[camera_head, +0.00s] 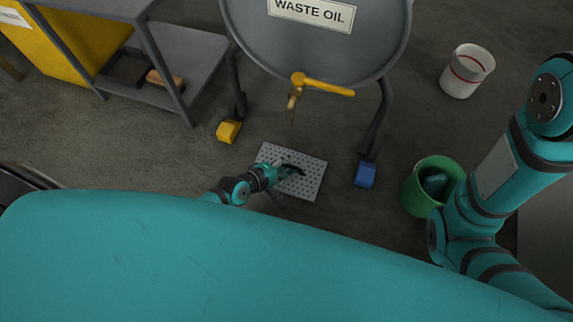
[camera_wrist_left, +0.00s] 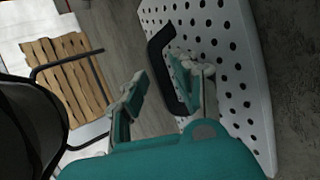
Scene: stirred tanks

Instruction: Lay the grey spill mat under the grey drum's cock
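The grey spill mat (camera_head: 311,182) is a perforated plate with a black handle. It shows in front of the grey drum (camera_head: 262,45), which is labelled WASTE OIL. The drum's brass cock (camera_head: 292,104) with its yellow lever hangs above and beyond the mat in the head view. My left gripper (camera_head: 288,172) is at the mat's handle. In the left wrist view its fingers (camera_wrist_left: 160,92) are apart, with the black handle (camera_wrist_left: 161,65) between them, close to the right finger; the mat (camera_wrist_left: 235,75) stands beyond. Whether the mat touches the floor is unclear.
A yellow block (camera_head: 228,131) and a blue block (camera_head: 365,175) are at the drum stand's feet. A green bucket (camera_head: 408,191) and a white bucket with red bands (camera_head: 463,75) stand at the right. A grey shelf (camera_head: 190,55) is at the left. Floor under the cock looks clear.

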